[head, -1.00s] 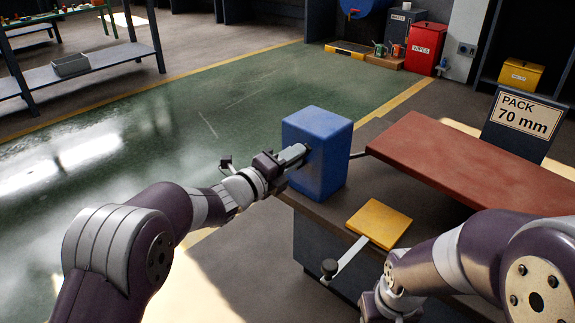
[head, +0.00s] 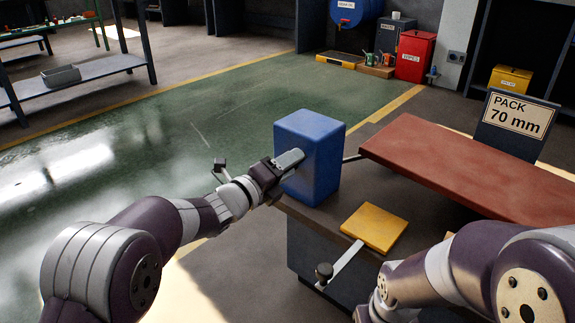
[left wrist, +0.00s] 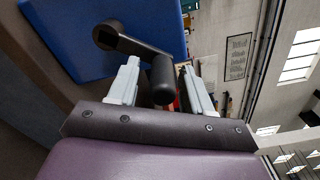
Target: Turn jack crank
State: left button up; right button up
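A blue box (head: 311,158), which looks like the jack housing, stands at the left end of the bench. In the left wrist view, the dark crank shows on the blue face (left wrist: 62,40). Its hub is near the top, an arm slants down from it, and the rounded handle (left wrist: 160,82) points towards me. My left gripper (head: 292,160) is at the box's left face. In the left wrist view, its two pale fingers (left wrist: 158,72) stand apart, one on each side of the handle, with small gaps showing. My right arm enters at lower right; its gripper is out of view.
A long red-brown slab (head: 460,160) extends right from near the box, joined by a thin rod. A yellow plate (head: 368,229) and a lever with a black knob (head: 324,272) are in front. A "PACK 70 mm" sign (head: 516,117) stands behind. The green floor at left is clear.

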pick_arm(q)
jog(key=shift+r, duration=0.1)
jog(key=shift+s+a+r, duration=0.1)
jog(key=shift+s+a, duration=0.05)
jog(key=shift+a, duration=0.05)
jog(key=p+v, duration=0.5)
jog(key=v, duration=0.7)
jog(key=shift+s, duration=0.1)
